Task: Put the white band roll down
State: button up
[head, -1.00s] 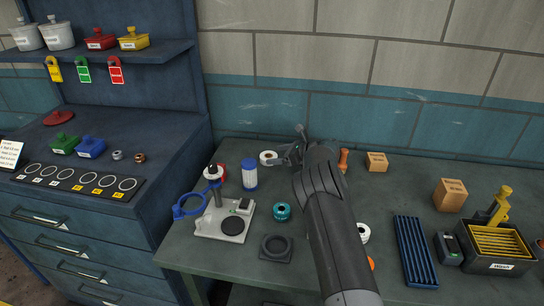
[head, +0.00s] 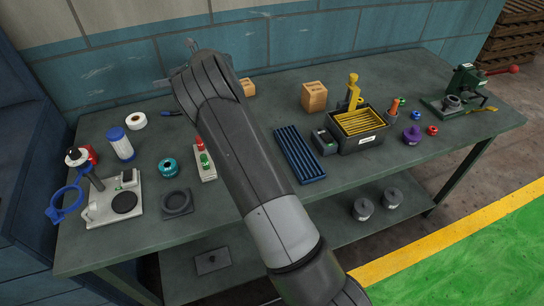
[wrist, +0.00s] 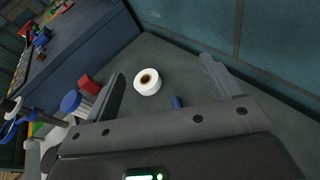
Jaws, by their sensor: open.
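The white band roll (head: 136,121), a short white ring with a brown core, lies flat on the dark green bench near the wall, at the left of the head view. The wrist view shows it whole (wrist: 147,82), with its core facing up. My gripper (head: 178,66) is up and to the right of the roll in the head view, partly hidden by my arm. In the wrist view my gripper's jaws (wrist: 163,72) are wide apart with nothing held. The roll appears beyond and between the jaws, apart from them.
A blue-and-white cylinder (head: 120,144) stands close to the roll. A small blue-handled item (head: 172,113) lies to its right. A teal roll (head: 168,168) and a grey stand with a blue ring (head: 112,200) are nearer the front. The wall (head: 100,72) closes off the back.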

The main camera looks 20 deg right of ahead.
jog(key=s+d+r+m+t+h, duration=0.3)
jog(key=d+r+m+t+h, duration=0.1)
jog(key=d+r+m, duration=0.5)
jog(key=s+d+r+m+t+h, duration=0.2)
jog(key=d+r+m+t+h, duration=0.2)
jog(key=d+r+m, duration=0.5)
jog(key=s+d+r+m+h, duration=0.4)
jog(key=s+m, duration=0.5)
jog(key=s+d+f+m+g+h, duration=0.15)
jog(key=s+m+g, duration=0.35)
jog(key=s+m, duration=0.95)
jog(key=s+a+f+m+g, duration=0.1)
jog(key=s+a+f, duration=0.1)
jog(key=s, duration=0.7)
jog(key=s+a+f+m+g, duration=0.2)
jog(key=s+f, duration=0.3)
jog(key=s, duration=0.4)
jog(key=s+a+f+m+g, duration=0.1)
jog(key=s+a+f+g, duration=0.1)
jog(key=s, duration=0.7)
jog(key=shift+s+f+y, duration=0.4)
jog(key=shift+f+y, duration=0.05)
jog(key=shift+f, duration=0.45)
